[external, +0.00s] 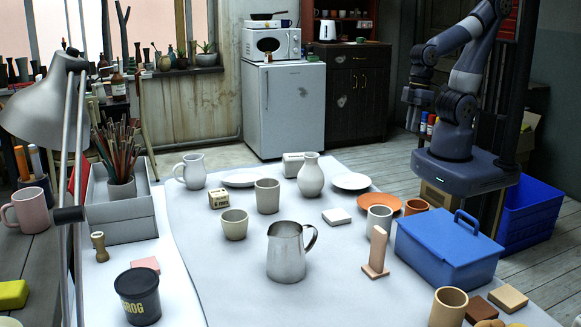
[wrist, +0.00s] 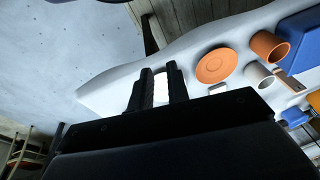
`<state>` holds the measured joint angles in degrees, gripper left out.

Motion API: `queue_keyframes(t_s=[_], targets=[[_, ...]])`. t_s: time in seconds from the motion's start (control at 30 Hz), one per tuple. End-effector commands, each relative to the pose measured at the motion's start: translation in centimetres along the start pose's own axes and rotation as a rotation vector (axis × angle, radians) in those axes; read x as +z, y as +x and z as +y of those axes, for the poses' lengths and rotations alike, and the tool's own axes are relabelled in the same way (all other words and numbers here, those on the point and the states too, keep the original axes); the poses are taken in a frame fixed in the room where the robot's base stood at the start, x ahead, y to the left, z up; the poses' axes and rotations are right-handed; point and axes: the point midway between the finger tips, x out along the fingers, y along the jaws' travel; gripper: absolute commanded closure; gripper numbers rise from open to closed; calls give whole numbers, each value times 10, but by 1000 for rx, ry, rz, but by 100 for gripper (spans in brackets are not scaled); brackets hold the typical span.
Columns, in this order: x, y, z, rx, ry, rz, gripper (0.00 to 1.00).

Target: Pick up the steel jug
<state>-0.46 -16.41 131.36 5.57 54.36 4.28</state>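The steel jug (external: 287,254) stands upright on the white-covered table in the external view, near the middle front, with its handle to the right. I cannot make it out in the wrist view. My gripper (external: 407,97) is raised at the upper right, behind the table and far from the jug. In the wrist view my gripper (wrist: 159,88) has its two dark fingers apart, with only a pale background showing between them. It holds nothing.
A blue lidded box (external: 448,250), a pinkish stand (external: 376,252) and a cream cup (external: 379,219) are right of the jug. A small bowl (external: 234,224) and a beaker (external: 267,196) are behind it. A dark GROG tub (external: 138,296) is front left. Table directly before the jug is clear.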

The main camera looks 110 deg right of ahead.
Motion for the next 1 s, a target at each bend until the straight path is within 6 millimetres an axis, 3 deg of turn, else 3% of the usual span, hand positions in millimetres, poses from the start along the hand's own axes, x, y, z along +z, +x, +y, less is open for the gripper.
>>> queue_keyframes(t_s=[0.27,0.47,0.77,1.0], targets=[[-107,3,-52,-159,238,-50,84],[-182,18,-90,-274,401,-103,84],[-283,64,-147,-445,628,-213,84],[-350,116,-188,-577,790,-327,84]])
